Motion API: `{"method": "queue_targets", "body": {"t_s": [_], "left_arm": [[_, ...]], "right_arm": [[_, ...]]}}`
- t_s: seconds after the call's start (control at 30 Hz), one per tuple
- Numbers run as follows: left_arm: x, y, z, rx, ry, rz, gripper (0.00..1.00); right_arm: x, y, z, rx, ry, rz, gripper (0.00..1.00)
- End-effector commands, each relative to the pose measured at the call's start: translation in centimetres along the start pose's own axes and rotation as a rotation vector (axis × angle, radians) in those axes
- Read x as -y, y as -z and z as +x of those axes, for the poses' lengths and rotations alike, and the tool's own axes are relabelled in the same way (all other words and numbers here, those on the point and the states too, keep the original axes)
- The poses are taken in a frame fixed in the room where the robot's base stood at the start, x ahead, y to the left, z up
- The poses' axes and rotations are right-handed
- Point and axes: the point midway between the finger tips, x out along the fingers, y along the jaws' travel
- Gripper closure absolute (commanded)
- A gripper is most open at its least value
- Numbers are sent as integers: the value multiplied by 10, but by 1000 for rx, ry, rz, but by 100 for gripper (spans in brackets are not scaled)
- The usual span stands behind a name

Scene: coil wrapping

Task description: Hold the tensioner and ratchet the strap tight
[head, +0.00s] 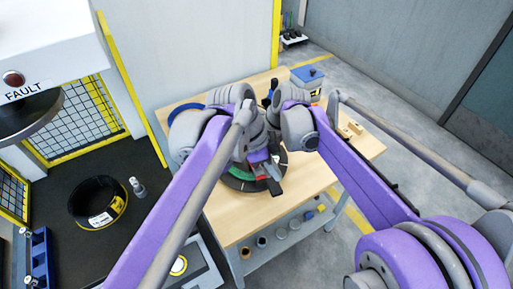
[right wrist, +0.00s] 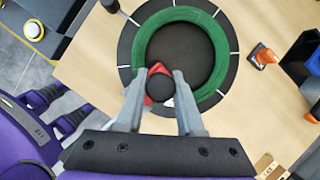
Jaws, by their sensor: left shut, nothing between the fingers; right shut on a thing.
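The green coil (right wrist: 152,35) lies flat on a black round turntable with white marks (right wrist: 126,50), on the wooden table. In the head view my arms cover most of it. The red tensioner (right wrist: 158,70) with a round black knob (right wrist: 160,88) sits at the coil's near inner edge in the right wrist view. My right gripper (right wrist: 158,84) is shut on it, one grey finger on each side. My left gripper (head: 271,183) is shut and empty above the turntable's near side in the head view. I cannot make out the strap or its tension.
The wooden table (head: 235,212) is bare at its front left. An orange-and-white item (right wrist: 264,56) stands right of the coil. A blue box (head: 307,75) stands at the table's back. A black ring-shaped container (head: 98,202) and a bottle (head: 136,187) stand on the dark counter to the left.

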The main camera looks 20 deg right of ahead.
Motion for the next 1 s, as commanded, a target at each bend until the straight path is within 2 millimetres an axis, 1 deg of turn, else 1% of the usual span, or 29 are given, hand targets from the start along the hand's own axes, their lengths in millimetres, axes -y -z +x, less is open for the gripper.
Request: {"method": "queue_targets", "body": {"t_s": [0.03, 0.17, 0.37, 0.4, 0.57, 0.67, 0.77, 1.0], "left_arm": [[-1, 1, -2, -1, -1, 0, 100], [-1, 3, -6, -1, -1, 0, 100], [-1, 3, -6, -1, -1, 0, 100], [-1, 3, -6, -1, -1, 0, 100], [-1, 3, -6, -1, -1, 0, 100], [-1, 3, -6, -1, -1, 0, 100], [-1, 3, -6, 0, -1, 0, 100], [0, 3, -8, 0, -1, 0, 100]], "right_arm": [[-3, 5, 5, -12, -6, -4, 100], [-3, 5, 5, -12, -6, -4, 100], [-3, 5, 5, -12, -6, -4, 100], [-3, 5, 5, -12, -6, -4, 58], [-3, 5, 5, -12, -6, -3, 29], [-3, 5, 0, -11, -6, -3, 28], [-3, 5, -14, -9, -5, -2, 28], [-2, 3, -67, -4, 0, 1, 28]]}}
